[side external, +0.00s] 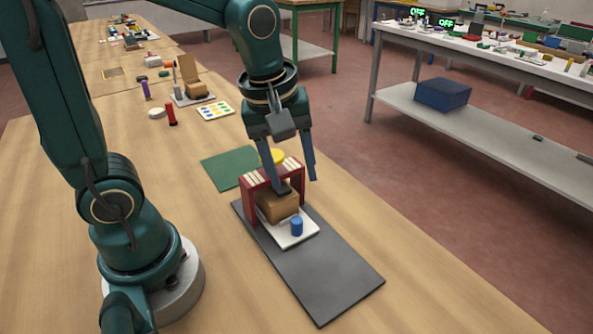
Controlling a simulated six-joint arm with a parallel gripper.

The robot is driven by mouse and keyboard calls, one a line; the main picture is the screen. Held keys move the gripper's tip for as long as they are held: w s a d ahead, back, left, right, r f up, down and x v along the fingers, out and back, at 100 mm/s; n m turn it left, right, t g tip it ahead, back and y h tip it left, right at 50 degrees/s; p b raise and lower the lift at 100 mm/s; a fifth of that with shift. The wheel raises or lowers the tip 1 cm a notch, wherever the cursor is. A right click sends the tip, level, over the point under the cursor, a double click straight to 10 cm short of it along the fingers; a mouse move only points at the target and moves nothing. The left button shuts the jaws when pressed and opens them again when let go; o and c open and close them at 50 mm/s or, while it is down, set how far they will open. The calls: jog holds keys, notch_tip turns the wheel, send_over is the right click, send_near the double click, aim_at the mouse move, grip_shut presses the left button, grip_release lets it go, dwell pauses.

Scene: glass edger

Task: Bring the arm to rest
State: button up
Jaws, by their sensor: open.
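My gripper (298,178) hangs over the work with its blue-grey fingers spread apart. Its left finger reaches down by a brown block (276,207) that sits under a red frame (247,202) with pale strips along its top. A dark piece shows on top of the block near the left fingertip; whether they touch I cannot tell. The right finger hangs to the right of the frame. A white plate (298,239) lies under the block, with a blue cylinder (296,225) upright on it. All stand on a dark grey mat (325,278).
A green mat (225,170) and a yellow round piece (272,156) lie behind the frame. A red cylinder (171,114), a card of coloured dots (215,111) and a brown device (193,88) stand farther back. The wooden table (210,225) is bare left of the dark mat.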

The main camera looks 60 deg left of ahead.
jog(key=s+r+m+t, duration=0.2)
jog(key=s+m, duration=0.5)
jog(key=m, duration=0.5)
jog(key=shift+s+d+r+t, duration=0.2)
jog(key=shift+r+t, duration=0.15)
jog(key=shift+t, duration=0.25)
jog(key=shift+c, duration=0.2)
